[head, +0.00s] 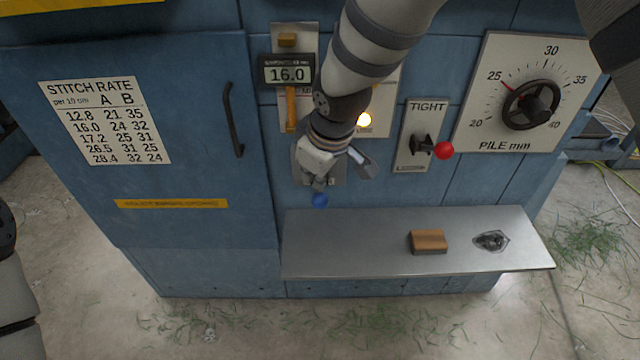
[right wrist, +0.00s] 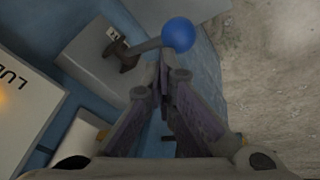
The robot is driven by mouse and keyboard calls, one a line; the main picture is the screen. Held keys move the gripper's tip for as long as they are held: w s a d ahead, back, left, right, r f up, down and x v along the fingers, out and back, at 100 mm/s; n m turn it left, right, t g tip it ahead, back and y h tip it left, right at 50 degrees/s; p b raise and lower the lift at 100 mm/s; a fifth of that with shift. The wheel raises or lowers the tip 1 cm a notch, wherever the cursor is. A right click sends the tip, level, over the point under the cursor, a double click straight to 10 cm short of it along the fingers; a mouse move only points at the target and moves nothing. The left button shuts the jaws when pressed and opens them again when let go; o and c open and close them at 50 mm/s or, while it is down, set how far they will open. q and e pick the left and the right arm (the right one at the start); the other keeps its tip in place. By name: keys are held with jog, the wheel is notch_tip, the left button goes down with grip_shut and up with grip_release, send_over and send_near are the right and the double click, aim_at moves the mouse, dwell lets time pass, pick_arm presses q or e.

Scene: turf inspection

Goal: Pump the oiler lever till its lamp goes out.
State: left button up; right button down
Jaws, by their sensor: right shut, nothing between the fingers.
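The oiler lever ends in a blue ball (head: 320,201), low on the blue cabinet front. In the right wrist view the blue ball (right wrist: 178,34) sits on a short grey rod from a dark pivot on a grey housing (right wrist: 92,62). The oiler lamp (head: 364,120) glows yellow-white on a pale plate; its glow is at the left edge of the wrist view. My right gripper (head: 318,182) is shut and empty, just above the ball in the head view. Its fingertips (right wrist: 163,72) appear close to the rod; contact is unclear. My left gripper is out of view.
A steel shelf (head: 330,250) juts out below, holding a wooden-backed block (head: 428,240) and a dark lump (head: 491,240). A display (head: 288,71) reads 16.0, with an orange handle (head: 291,108) below. A red-knobbed lever (head: 443,150) and pile dial (head: 530,105) are rightward.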

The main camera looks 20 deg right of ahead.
aim_at(317, 200)
jog(key=shift+s+a+f, duration=0.1)
jog(key=shift+s+f, duration=0.25)
jog(key=shift+f, duration=0.4)
jog(key=shift+s+a+f, duration=0.1)
jog(key=shift+s+f, duration=0.25)
jog(key=shift+f, duration=0.45)
jog(key=shift+s+a+f, duration=0.1)
jog(key=shift+s+f, duration=0.25)
jog(key=shift+f, duration=0.4)
dwell(1.9)
dwell(0.5)
